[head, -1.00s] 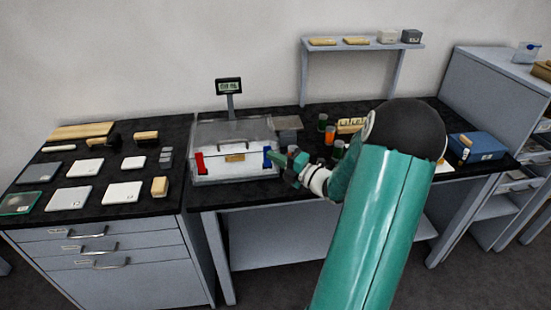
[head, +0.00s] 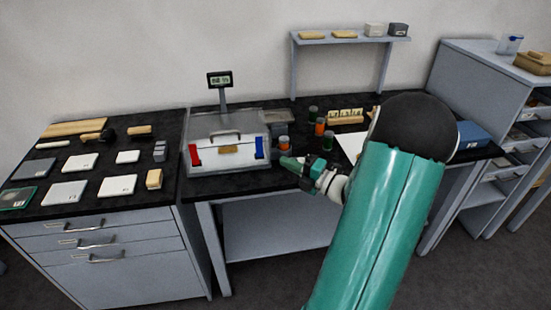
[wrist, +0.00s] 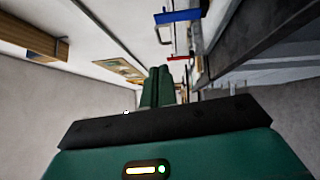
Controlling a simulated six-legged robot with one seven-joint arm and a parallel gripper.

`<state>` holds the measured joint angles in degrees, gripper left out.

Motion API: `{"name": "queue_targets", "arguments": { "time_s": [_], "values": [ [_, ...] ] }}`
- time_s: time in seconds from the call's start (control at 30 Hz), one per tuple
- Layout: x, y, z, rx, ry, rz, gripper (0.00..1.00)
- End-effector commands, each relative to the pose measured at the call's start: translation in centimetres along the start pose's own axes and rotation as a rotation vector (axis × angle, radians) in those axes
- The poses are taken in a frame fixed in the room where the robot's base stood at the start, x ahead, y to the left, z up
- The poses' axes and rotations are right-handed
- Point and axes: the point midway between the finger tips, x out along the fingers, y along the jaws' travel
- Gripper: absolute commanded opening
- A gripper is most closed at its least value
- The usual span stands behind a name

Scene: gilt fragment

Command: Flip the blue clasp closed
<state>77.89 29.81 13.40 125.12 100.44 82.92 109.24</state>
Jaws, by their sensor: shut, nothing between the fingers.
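A case (head: 227,157) with a white front and grey lid sits on the black bench, its lid down. The blue clasp (head: 260,148) is on the right of its front and stands upright there; I cannot tell if it is latched. It also shows in the wrist view (wrist: 178,16). The red clasp (head: 195,155) is on the left of the front, with a brass plate (head: 229,149) between them. My gripper (head: 287,162) is shut and empty, apart from the case, to the right of the blue clasp and a little lower. Its fingers show in the wrist view (wrist: 157,86).
Several small jars (head: 319,127) stand to the right of the case, behind my gripper. A display on a post (head: 219,80) rises behind the case. White tiles and brushes cover the left bench. A blue box (head: 472,134) is at the far right.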

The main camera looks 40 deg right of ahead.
Motion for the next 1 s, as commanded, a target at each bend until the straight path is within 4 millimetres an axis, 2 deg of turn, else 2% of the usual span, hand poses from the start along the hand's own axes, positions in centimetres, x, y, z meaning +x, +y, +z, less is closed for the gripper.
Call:
{"name": "queue_targets", "arguments": {
  "time_s": [0.1,0.3,0.87,0.97,1.0],
  "values": [
    [-1.8,0.1,0.0,0.001,-0.001,0.0,0.0],
    [-3.0,0.2,0.0,0.002,-0.001,0.0,0.0],
    [-3.1,0.2,-0.2,0.0,0.002,0.0,0.0],
    [-2.2,0.6,-1.2,-0.041,0.043,-0.015,0.0],
    [-1.5,0.9,-2.2,-0.082,0.082,-0.028,0.0]
  ]
}}
